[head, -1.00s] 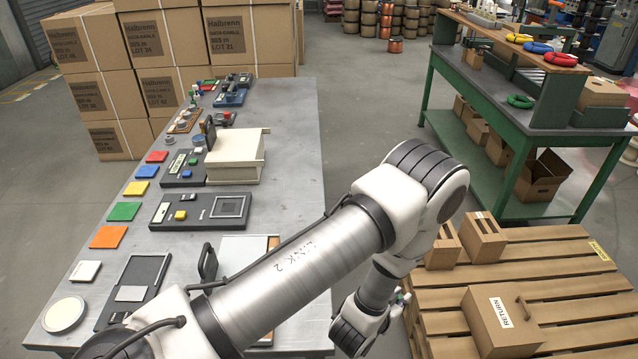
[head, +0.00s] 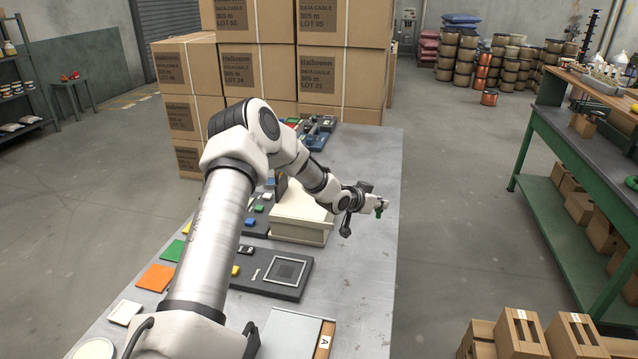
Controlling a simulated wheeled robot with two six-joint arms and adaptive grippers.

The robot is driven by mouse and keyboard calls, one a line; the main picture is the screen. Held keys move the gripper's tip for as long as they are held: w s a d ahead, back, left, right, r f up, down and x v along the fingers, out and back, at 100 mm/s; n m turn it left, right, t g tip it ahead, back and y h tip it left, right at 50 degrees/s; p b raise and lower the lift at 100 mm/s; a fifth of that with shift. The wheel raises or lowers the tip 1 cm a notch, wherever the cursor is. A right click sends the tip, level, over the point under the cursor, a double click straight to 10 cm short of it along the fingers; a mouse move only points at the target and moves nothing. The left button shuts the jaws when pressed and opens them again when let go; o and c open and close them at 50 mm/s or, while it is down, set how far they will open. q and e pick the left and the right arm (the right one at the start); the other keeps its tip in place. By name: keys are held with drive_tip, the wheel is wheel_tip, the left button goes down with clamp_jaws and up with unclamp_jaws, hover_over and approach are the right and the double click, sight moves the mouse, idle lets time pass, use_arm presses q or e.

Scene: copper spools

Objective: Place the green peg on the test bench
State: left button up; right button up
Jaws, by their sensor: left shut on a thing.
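The green peg (head: 379,211) is small and points downward from the fingertips of my left gripper (head: 376,203). The gripper is shut on the peg and holds it near the right side of the grey metal-topped bench (head: 365,270), beside a cream box-shaped device (head: 300,222). The peg looks raised above the bench top, but its exact height is hard to tell. My left arm hides part of the bench's left side. My right gripper is not in view.
A dark panel (head: 262,272) and coloured squares, such as an orange one (head: 156,278), lie on the bench. Stacked cartons (head: 254,70) stand behind it. A green workbench (head: 600,165) is at right. The bench's right strip is clear.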

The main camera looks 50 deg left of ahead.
use_arm(q)
wheel_tip(320, 180, down, 9)
drive_tip(key=shift+d+f+p, duration=0.1)
drive_tip(key=shift+p, duration=0.25)
drive_tip(key=shift+d, duration=0.1)
drive_tip(key=shift+f, duration=0.15)
drive_tip(key=o, duration=0.7)
